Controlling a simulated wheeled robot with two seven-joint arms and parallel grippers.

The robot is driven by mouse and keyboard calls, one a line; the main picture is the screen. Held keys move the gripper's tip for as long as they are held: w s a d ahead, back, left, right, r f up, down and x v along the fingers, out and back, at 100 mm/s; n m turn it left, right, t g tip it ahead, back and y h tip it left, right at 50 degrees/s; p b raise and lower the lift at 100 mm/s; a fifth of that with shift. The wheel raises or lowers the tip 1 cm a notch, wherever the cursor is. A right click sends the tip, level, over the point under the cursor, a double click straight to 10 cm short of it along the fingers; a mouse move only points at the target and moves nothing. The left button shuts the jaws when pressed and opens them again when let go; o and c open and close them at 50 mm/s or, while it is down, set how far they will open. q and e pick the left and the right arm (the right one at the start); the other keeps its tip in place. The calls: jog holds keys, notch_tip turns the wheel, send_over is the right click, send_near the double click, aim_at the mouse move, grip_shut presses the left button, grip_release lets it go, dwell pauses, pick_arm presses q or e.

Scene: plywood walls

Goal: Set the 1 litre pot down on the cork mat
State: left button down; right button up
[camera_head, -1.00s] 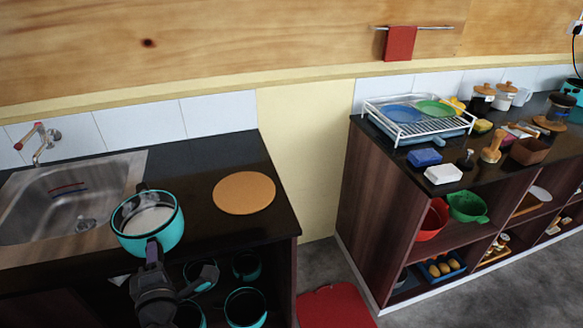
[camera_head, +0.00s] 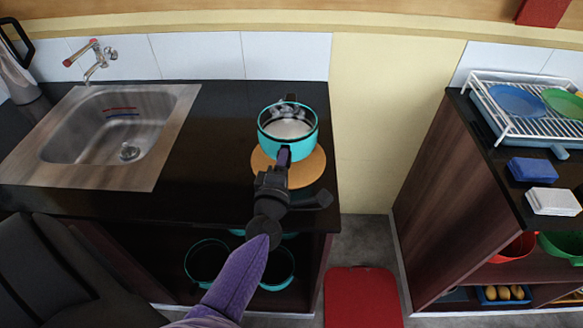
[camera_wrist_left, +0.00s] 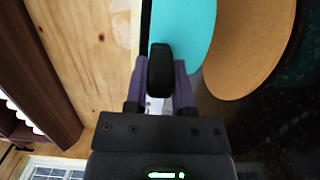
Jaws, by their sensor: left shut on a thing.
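The turquoise pot (camera_head: 304,143) is upright over the back part of the round cork mat (camera_head: 312,172) on the dark counter. Something pale shows inside it. The mat's front and right side stay visible; whether the pot's base touches it I cannot tell. My left gripper (camera_head: 283,160) is shut on the pot's handle, on the near side of the pot. In the left wrist view, the dark handle sits between the fingers (camera_wrist_left: 160,78), with the turquoise pot wall (camera_wrist_left: 185,25) and the mat (camera_wrist_left: 250,50) beside it. My right gripper is not in view.
A steel sink (camera_head: 110,125) with a tap lies left of the mat, with bare counter between. Other turquoise pots (camera_head: 207,262) stand on the shelf below. A red mat or stool (camera_head: 362,297) is right of the counter. A dish rack (camera_head: 525,105) stands on the right unit.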

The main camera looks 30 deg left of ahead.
pick_arm(q)
notch_tip(320, 180, down, 5)
jog(key=b, duration=0.3)
jog(key=shift+r, duration=0.25)
jog(key=shift+f, duration=0.2)
jog(key=shift+c, duration=2.3)
grip_release()
